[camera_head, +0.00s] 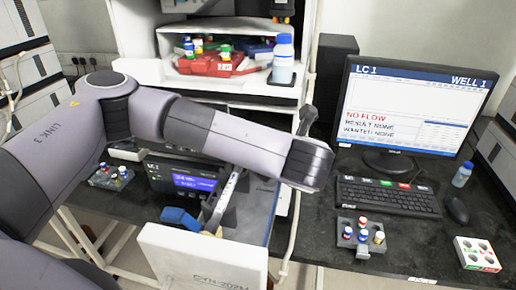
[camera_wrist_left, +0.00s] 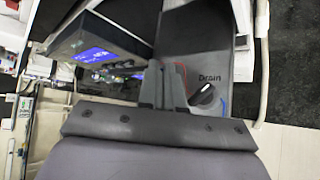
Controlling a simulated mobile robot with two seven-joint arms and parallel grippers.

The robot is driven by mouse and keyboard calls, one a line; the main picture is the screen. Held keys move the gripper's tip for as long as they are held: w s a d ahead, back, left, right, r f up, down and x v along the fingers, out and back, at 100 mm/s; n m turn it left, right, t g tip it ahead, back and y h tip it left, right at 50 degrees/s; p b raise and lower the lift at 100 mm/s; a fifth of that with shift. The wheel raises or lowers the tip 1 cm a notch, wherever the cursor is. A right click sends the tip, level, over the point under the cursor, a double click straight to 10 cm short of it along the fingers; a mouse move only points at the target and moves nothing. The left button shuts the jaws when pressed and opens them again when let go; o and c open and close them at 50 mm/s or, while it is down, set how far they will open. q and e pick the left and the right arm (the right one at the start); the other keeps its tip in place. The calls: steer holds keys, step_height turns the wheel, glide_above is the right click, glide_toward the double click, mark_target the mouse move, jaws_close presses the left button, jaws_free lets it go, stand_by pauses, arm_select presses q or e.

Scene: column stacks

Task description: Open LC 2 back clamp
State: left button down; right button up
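My left arm crosses the head view from the left, and its wrist ends above the open front of the bench unit. The gripper itself cannot be made out there. In the left wrist view the two grey fingers of my left gripper (camera_wrist_left: 165,85) stand close together, beside a black knob (camera_wrist_left: 205,95) marked "Drain". Whether they are parted or closed is unclear, and no object shows between them. A black module with a lit blue screen (camera_head: 192,182) sits below my arm; its screen also shows in the wrist view (camera_wrist_left: 92,55). I cannot identify the LC 2 back clamp. My right gripper is out of view.
A white-fronted unit (camera_head: 200,262) stands open at the front. The monitor (camera_head: 410,108) reads "LC 1", with a keyboard (camera_head: 388,196) below it. A vial rack (camera_head: 361,238) and a white box (camera_head: 477,254) are at right. A bottle (camera_head: 283,62) stands on the shelf.

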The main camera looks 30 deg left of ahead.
arm_select(q)
steer(key=c, duration=1.3)
jaws_free()
steer(key=shift+s+d+r, duration=0.2)
steer(key=shift+d+r, duration=0.05)
steer(key=shift+d, duration=0.05)
steer(key=v, duration=0.6)
steer(key=shift+s, duration=0.15)
